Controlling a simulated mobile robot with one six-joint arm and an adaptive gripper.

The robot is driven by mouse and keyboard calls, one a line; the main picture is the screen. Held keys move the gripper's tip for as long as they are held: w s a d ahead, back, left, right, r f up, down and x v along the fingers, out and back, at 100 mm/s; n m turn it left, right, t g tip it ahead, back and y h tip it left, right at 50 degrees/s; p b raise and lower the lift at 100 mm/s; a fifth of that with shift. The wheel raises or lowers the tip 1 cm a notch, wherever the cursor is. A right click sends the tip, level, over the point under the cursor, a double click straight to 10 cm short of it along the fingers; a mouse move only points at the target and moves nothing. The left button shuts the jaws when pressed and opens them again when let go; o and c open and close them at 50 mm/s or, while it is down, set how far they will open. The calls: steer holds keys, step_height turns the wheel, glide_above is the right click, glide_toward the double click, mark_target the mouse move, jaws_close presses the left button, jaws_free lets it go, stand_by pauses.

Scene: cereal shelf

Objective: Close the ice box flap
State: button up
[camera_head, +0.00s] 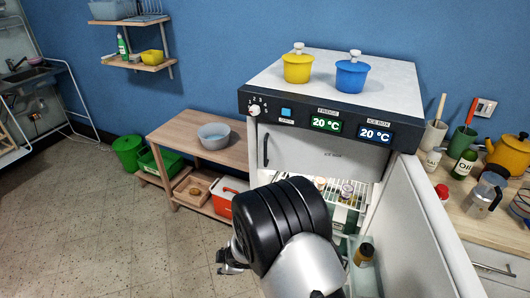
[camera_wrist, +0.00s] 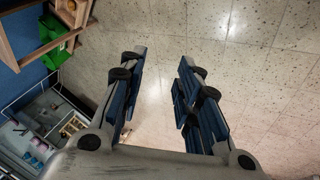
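The ice box flap (camera_head: 310,152) is a pale panel lettered "ICE BOX", just under the dark control panel of the fridge. A dark upright handle (camera_head: 265,150) is at its left side. The flap covers the upper compartment; I cannot tell whether it is fully shut. My gripper (camera_head: 229,262) is low and left of the fridge, mostly hidden behind my arm and apart from the flap. In the wrist view my gripper (camera_wrist: 158,66) is open and empty, with bare floor between the fingers. The flap is not in that view.
The main fridge door (camera_head: 415,230) stands open on the right, beside a counter with bottles and pots. Wire shelves (camera_head: 345,195) with jars show below the flap. A wooden bench (camera_head: 180,135) with a grey bowl is left. The floor (camera_head: 95,215) at left is clear.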

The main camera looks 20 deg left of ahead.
steer(key=w+a+r+m+t+y+p, duration=0.1)
steer(key=w+a+r+m+t+y, duration=0.4)
steer(key=r+m, duration=0.4)
steer(key=m+t+h+b, duration=0.3)
steer(key=m+t, duration=0.6)
glide_toward(265, 155)
steer(key=x, duration=1)
steer(key=shift+w, duration=0.35)
steer(key=shift+p, duration=0.3)
jaws_close()
